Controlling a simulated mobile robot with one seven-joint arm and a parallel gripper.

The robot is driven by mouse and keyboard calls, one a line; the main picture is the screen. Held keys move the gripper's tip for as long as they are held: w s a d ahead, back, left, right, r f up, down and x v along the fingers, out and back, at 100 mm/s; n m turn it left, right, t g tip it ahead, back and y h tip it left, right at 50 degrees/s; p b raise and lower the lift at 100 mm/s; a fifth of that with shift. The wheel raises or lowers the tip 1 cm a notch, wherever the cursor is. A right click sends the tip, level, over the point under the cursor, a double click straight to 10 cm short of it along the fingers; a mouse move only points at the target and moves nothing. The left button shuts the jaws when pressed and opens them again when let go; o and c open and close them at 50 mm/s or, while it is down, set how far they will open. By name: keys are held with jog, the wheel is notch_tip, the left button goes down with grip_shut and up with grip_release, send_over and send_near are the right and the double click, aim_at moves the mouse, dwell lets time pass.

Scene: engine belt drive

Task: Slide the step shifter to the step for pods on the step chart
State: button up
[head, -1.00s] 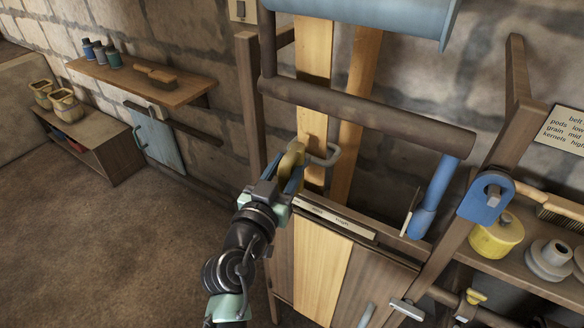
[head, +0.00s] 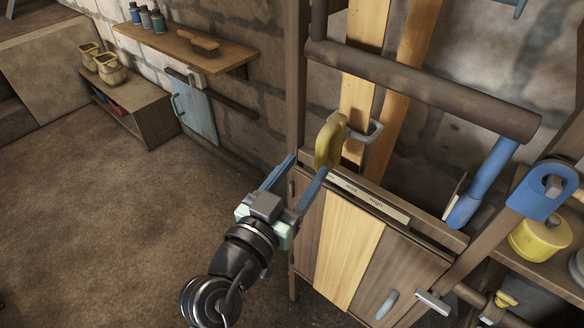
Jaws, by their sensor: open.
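The step shifter appears to be the yellow upright handle (head: 330,143), standing at the left end of the ledge beside a grey loop (head: 372,131). A pale label strip (head: 370,198) runs along the ledge to its right. The strip's words are small; the right one seems to read "high". The handle stands by the strip's left end. My gripper (head: 306,166) is open and empty, below and left of the handle, apart from it. The step chart is out of view now; in the earlier frame it pairs pods with low.
A brown roller (head: 420,88) crosses above the ledge. A blue lever (head: 482,184) stands at the ledge's right. A wooden-panelled cabinet front (head: 350,250) lies below. Wooden posts flank the frame. The floor (head: 90,220) at left is open.

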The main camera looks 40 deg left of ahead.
jog(key=shift+s+d, duration=0.15)
jog(key=shift+s, duration=0.7)
jog(key=shift+s+d, duration=0.1)
jog(key=shift+s, duration=0.7)
jog(key=w+d+r+m+t+h+p, duration=0.15)
jog(key=d+r, duration=0.25)
jog(key=r, duration=0.4)
jog(key=w+d+r+t, duration=0.1)
jog(key=w+d+r, duration=0.2)
jog(key=r, duration=0.4)
jog(key=w+d+r+m+t+h+p, duration=0.15)
jog(key=d+r, duration=0.25)
jog(key=r, duration=0.4)
jog(key=s+d+r+t, duration=0.2)
jog(key=d+r, duration=0.1)
jog(key=r, duration=0.4)
jog(key=s+d+r+t+p, duration=0.1)
jog(key=s+d+r, duration=0.1)
jog(key=d+r, duration=0.2)
jog(key=s+d+r+n+t, duration=0.1)
jog(key=s+d+r+t, duration=0.1)
jog(key=r, duration=0.8)
jog(key=shift+s+d+r+t+p, duration=0.35)
jog(key=shift+s+d, duration=0.25)
jog(key=shift+d, duration=0.55)
